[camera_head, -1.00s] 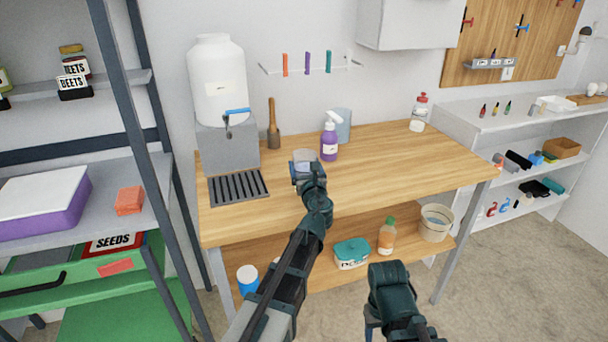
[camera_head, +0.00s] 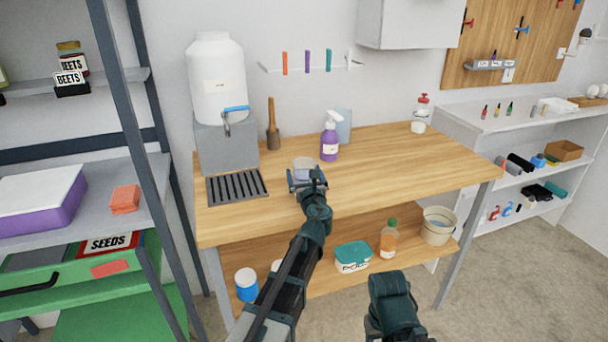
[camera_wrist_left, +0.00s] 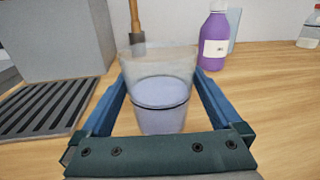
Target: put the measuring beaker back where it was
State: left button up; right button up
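The measuring beaker (camera_head: 303,167) is clear, with a bluish tint in its lower part. It is over the wooden worktop, right of the black drip grate, and looks upright. My left gripper (camera_head: 306,178) reaches it from the front. In the left wrist view the beaker (camera_wrist_left: 161,103) sits between the two blue fingers, which appear to press on its sides. Whether its base touches the wood is unclear. My right gripper (camera_head: 392,305) is low at the front, over the floor. Its fingertips are not distinguishable.
A white dispenser with blue tap (camera_head: 220,85) stands behind the black grate (camera_head: 238,187). The worktop's right half (camera_head: 415,160) is mostly clear.

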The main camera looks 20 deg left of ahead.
pick_arm(q)
jog(key=shift+r, duration=0.1)
jog(key=shift+s+r, duration=0.1)
jog(key=shift+s, duration=0.1)
jog(key=v, duration=1.1)
jog(key=shift+s+d, duration=0.25)
